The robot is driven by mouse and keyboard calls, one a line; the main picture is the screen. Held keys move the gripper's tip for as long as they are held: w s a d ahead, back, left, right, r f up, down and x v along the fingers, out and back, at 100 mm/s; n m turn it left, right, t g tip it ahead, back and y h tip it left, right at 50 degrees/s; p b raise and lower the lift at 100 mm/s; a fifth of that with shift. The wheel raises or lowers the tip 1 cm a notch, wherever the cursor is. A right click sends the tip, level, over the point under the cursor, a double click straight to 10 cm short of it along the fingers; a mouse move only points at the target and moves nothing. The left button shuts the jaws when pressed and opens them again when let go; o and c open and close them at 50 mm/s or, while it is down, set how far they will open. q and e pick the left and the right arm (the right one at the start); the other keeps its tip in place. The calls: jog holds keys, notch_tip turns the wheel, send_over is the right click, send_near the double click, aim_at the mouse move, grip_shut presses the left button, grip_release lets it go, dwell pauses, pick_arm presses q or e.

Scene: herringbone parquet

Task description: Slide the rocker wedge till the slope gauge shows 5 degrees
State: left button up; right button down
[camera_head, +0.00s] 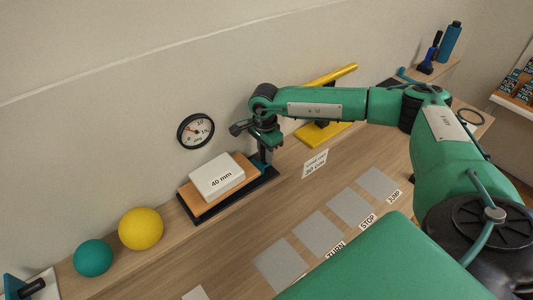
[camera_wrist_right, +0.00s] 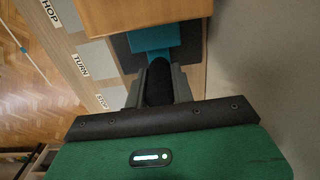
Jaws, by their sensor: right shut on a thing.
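The slope gauge (camera_head: 196,131) is a round black-rimmed dial on the wall; its small red needle points to the upper left, too small to read exactly. Below it, a wooden rocker board (camera_head: 212,196) carries a white block (camera_head: 217,177) marked 40 mm and lies tilted on a black base (camera_head: 233,199). The blue wedge (camera_wrist_right: 154,38) shows at the board's end in the right wrist view, partly under it. My right gripper (camera_head: 264,147) is shut on the wedge's dark grip (camera_wrist_right: 158,84). My left gripper is not in view.
A yellow ball (camera_head: 141,229) and a teal ball (camera_head: 93,257) sit left of the board. A yellow stand with a bar (camera_head: 323,133) is behind my right arm. Grey pads (camera_head: 319,233) with word labels lie along the front of the shelf. The wall is close behind.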

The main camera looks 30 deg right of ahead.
jog(key=c, duration=1.2)
grip_release()
jog(key=shift+r, duration=0.3)
notch_tip(320, 180, up, 13)
jog(key=b, duration=0.5)
jog(key=shift+r, duration=0.1)
